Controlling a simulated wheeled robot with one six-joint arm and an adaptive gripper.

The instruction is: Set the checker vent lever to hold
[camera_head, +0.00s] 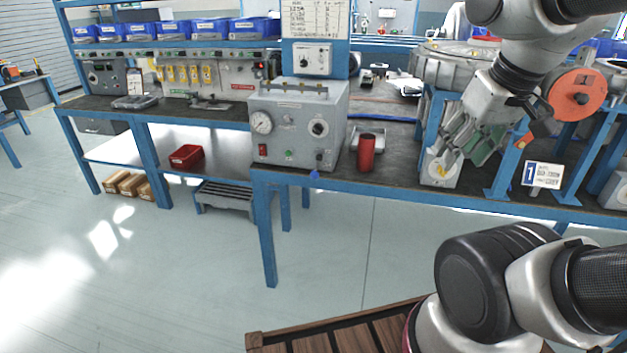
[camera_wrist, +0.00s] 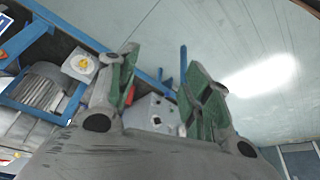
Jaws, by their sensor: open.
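The checker appears to be the grey box (camera_head: 290,125) with a round gauge (camera_head: 261,122) on the bench, left of my gripper. Its front carries a red switch, a round port and a small dark fitting (camera_head: 319,156) at lower right. A small blue piece (camera_head: 314,174) shows just below that corner. I cannot tell which part is the vent lever or its setting. My gripper (camera_head: 462,146) is open and empty, well right of the checker. In the wrist view, part of a grey box (camera_wrist: 153,113), likely the checker, shows between the green-padded fingers (camera_wrist: 160,62).
A red cylinder (camera_head: 366,153) stands right of the checker near the bench edge. A grey block with a yellow knob (camera_head: 440,168) sits below my gripper and shows in the wrist view (camera_wrist: 80,65). A number sign (camera_head: 542,175) stands farther right.

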